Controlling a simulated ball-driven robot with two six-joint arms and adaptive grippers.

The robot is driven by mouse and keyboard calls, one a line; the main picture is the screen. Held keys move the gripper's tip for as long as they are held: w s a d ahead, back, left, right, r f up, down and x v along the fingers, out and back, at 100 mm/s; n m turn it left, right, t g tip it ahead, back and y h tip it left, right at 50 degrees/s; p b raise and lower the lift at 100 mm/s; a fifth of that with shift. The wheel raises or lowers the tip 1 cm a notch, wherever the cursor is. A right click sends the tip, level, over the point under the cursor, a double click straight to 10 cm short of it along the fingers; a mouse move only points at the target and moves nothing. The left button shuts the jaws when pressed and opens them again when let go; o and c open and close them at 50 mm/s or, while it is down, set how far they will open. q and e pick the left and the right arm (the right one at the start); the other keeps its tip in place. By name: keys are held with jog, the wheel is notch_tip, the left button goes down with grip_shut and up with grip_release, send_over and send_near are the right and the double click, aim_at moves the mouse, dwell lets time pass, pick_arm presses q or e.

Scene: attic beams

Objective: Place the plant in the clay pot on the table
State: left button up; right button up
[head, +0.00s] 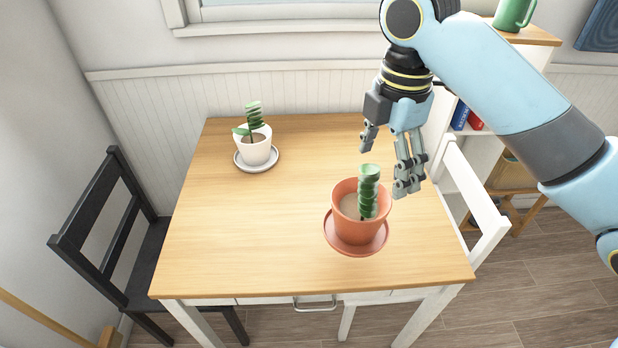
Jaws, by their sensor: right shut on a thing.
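The plant in the clay pot (356,227) is at the front right of the wooden table (240,240). It is an orange pot with a matching saucer and a thick green stem of stacked leaves, upright. The exact contact is hard to see. I cannot tell whether the saucer rests on the table or hangs just above it. My left gripper is not in view.
A second plant in a white pot (255,151) stands on a saucer at the table's back left. A black chair (100,215) is on the left and a white chair (473,195) on the right. The middle and front left of the table are clear.

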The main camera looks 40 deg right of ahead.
jog(key=shift+w+a+f, duration=0.1)
jog(key=shift+w+f, duration=0.05)
jog(key=shift+w, duration=0.15)
jog(key=w+a+f+p, duration=0.2)
jog(key=w+a+f, duration=0.2)
jog(key=w+f, duration=0.6)
jog(key=shift+f, duration=0.35)
jog(key=shift+w+a, duration=0.1)
jog(key=o, duration=1.5)
jog(key=shift+f, duration=0.1)
notch_tip(320, 180, up, 12)
jog(key=shift+r+b, duration=0.1)
jog(key=shift+b, duration=0.25)
